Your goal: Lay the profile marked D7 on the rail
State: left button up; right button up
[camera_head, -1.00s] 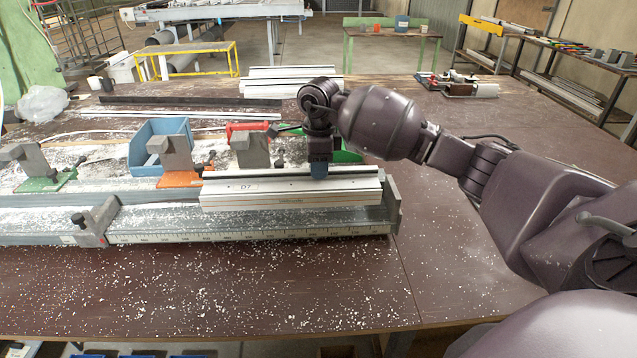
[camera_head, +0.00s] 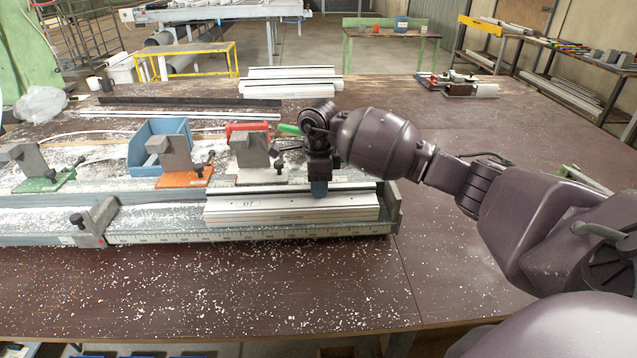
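The profile marked D7 (camera_head: 250,211) is a pale, long aluminium piece with a label on its front face. It lies lengthwise along the right part of the rail (camera_head: 150,236), which has a scale on its front. My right gripper (camera_head: 319,190) is at the profile's top, right of its middle, and appears shut on it; the fingertips are partly hidden. The profile looks level and low over the rail. Whether its underside touches the rail is hidden. My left gripper is not in view.
Clamps on green (camera_head: 45,181), orange (camera_head: 186,178) and white (camera_head: 262,176) bases stand behind the rail. A grey stop (camera_head: 93,226) sits on the rail, left of D7. A blue bin (camera_head: 141,150) and stacked profiles (camera_head: 290,82) are farther back. The front table strip holds only white chips.

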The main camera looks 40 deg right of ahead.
jog(key=shift+o, duration=1)
jog(key=shift+r, duration=0.1)
jog(key=shift+r, duration=0.25)
jog(key=shift+w+d+r, duration=0.1)
jog(key=shift+w+r, duration=0.05)
jog(key=shift+r, duration=0.2)
notch_tip(320, 180, up, 11)
